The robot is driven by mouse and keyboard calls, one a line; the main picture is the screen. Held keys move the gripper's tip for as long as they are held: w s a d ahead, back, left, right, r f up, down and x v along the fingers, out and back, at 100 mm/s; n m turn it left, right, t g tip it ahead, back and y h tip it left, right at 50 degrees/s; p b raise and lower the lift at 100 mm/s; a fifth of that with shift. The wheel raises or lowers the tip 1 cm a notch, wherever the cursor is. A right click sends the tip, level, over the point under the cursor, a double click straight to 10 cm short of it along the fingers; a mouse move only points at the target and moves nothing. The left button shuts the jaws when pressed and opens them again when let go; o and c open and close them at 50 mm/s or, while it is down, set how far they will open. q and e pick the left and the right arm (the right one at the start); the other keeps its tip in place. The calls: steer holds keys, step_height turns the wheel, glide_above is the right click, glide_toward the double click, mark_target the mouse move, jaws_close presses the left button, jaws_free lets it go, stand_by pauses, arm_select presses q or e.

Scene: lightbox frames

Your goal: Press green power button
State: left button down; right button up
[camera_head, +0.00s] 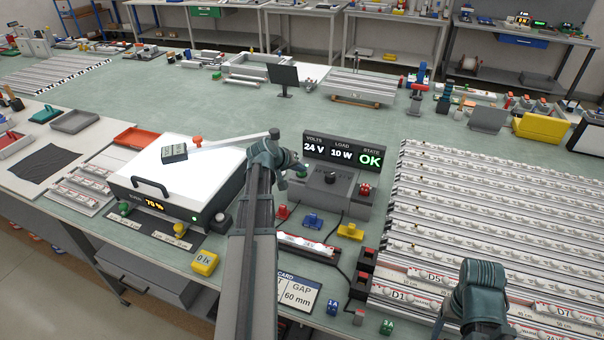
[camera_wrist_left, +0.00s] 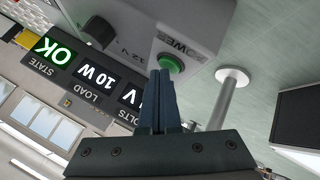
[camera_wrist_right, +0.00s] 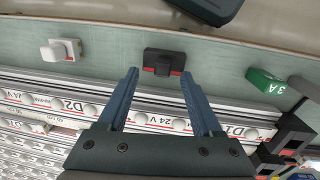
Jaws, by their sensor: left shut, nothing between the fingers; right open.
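In the head view my left gripper (camera_head: 297,168) is at the left side of the power supply box (camera_head: 335,188). The display (camera_head: 342,152) behind it reads 24 V, 10 W and OK. My right gripper (camera_wrist_right: 160,75) is open and empty above the LED strips.
A white lightbox (camera_head: 180,180) with a lid arm stands left of my left arm. Rows of LED strips (camera_head: 480,220) fill the right of the bench. Small coloured connectors (camera_head: 350,231) lie in front of the power supply. The bench behind is partly clear.

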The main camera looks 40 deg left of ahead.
mark_target(300, 175)
stand_by(0.4)
arm_select(q)
steer(key=shift+r+p, duration=0.35)
steer(key=shift+p, duration=0.15)
arm_select(e)
steer(key=shift+r, duration=0.35)
arm_select(q)
step_height(300, 175, up, 6)
steer(key=p, duration=0.6)
steer(key=shift+r, duration=0.1)
arm_select(e)
step_height(300, 175, up, 6)
